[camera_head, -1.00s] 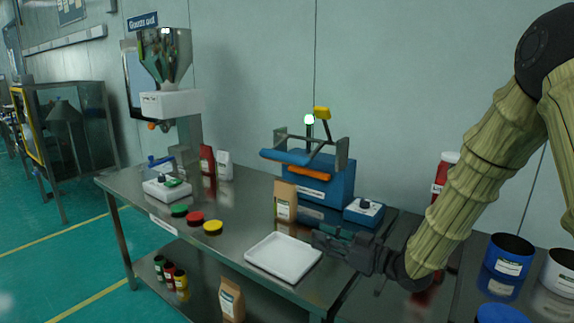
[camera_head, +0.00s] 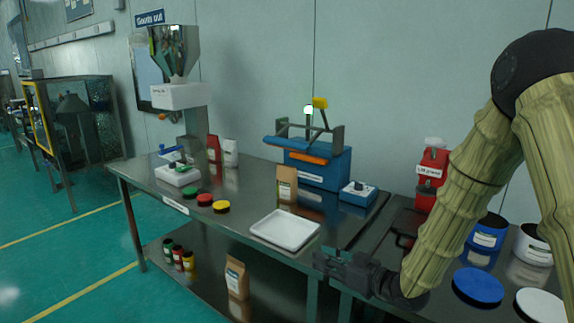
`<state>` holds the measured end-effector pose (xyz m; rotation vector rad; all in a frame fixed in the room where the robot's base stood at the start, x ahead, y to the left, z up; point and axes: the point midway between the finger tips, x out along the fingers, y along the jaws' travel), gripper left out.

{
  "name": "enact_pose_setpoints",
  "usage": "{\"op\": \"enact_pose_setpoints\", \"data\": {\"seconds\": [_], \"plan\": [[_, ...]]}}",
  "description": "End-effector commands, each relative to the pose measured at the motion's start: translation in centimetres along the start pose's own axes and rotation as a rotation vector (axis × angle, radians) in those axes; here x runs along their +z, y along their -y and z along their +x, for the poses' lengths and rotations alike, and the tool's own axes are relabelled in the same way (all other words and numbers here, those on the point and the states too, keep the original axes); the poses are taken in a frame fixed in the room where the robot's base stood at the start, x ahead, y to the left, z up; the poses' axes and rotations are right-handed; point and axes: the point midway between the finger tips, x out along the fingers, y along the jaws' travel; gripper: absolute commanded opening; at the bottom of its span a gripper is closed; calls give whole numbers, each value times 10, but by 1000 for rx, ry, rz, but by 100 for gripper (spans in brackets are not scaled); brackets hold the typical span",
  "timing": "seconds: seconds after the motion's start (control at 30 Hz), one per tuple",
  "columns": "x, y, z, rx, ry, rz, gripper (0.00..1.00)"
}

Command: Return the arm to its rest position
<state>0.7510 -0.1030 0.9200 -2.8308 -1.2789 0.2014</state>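My arm comes in from the right, its forearm in a pale ribbed sleeve (camera_head: 455,215). My gripper (camera_head: 322,264) points left, low over the near edge of the steel bench, just right of and below the white tray (camera_head: 262,239). The gripper looks empty, but its dark fingers are seen from the side and I cannot tell whether they are open. The white tray is empty and lies flat on the bench, apart from the gripper.
A blue sealing machine (camera_head: 330,168) and a brown pouch (camera_head: 287,186) stand behind the tray. A blue control box (camera_head: 358,195) is right of them. A blue lid (camera_head: 478,285), a white lid (camera_head: 543,304), a blue container (camera_head: 488,237) and a red container (camera_head: 429,183) are near my arm.

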Motion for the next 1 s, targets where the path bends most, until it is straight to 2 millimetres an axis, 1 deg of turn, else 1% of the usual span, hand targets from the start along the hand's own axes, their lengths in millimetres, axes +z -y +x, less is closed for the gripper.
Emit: {"op": "enact_pose_setpoints", "data": {"seconds": [0.17,0.27,0.37,0.4,0.47,0.5,0.57,0.6,0.67,0.7,0.77,0.8,0.87,0.9,0.97,1.0], "plan": [[46,1,-9,72,88,65,27],[79,3,-16,121,155,108,27],[123,9,-31,184,247,166,27],[144,13,-39,214,294,194,27],[178,21,-55,263,372,239,27],[200,28,-67,294,426,267,27],[232,39,-87,340,510,311,27],[253,48,-102,370,566,340,27],[282,63,-125,414,652,382,27],[300,74,-142,441,710,409,27],[325,92,-169,482,799,451,27],[340,105,-187,508,860,477,27],[361,125,-216,545,950,515,27],[372,139,-235,570,1009,540,27],[386,159,-262,602,1089,574,27],[393,172,-279,621,1140,593,27]]}}
